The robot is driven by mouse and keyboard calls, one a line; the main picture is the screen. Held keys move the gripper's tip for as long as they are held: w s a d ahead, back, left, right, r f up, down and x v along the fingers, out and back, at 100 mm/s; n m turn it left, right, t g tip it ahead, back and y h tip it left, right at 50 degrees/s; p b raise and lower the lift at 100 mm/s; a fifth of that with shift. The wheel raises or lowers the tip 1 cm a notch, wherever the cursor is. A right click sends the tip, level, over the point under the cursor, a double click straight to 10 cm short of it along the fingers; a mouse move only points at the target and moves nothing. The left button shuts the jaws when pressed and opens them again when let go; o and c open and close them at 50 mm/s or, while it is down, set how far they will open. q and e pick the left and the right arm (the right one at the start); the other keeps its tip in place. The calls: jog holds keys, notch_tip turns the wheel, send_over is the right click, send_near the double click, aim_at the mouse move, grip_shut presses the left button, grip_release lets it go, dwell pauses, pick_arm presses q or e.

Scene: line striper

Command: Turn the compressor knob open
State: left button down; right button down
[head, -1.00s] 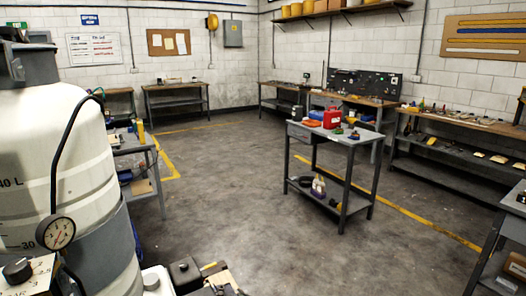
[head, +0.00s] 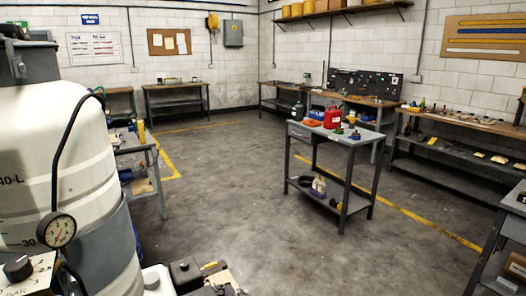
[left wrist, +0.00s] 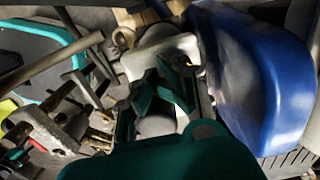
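A black knob (head: 17,268) sits on a pale panel (head: 38,268) with dark scale marks and the letters BAR, at the lower left of the head view. Its turned position is hard to read. A round pressure gauge (head: 56,231) is just above it, with a black hose rising from it, in front of a large white and grey tank (head: 70,165). In the left wrist view my left gripper (left wrist: 160,85) shows two dark teal fingers with a gap between them. They seem empty, over a pale object. The knob is not recognisable there. My right gripper is not in view.
In the left wrist view a blue rounded body (left wrist: 255,75) is close on the right, and metal fittings (left wrist: 55,125) crowd the left. In the head view a grey cart (head: 345,138) stands mid-room.

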pick_arm(q)
jog(key=shift+w+d, duration=0.3)
jog(key=shift+w, duration=0.1)
jog(key=shift+w+d+r, duration=0.1)
jog(key=shift+r, duration=0.1)
jog(key=shift+a, duration=0.25)
jog(key=shift+r, duration=0.1)
jog(key=shift+w+r, duration=0.1)
jog(key=shift+r, duration=0.15)
jog(key=r+p, duration=0.3)
jog(key=p, duration=0.1)
jog(key=r+p, duration=0.2)
jog(key=shift+s+a+r, duration=0.2)
jog(key=shift+a+r, duration=0.1)
jog(key=shift+a, duration=0.1)
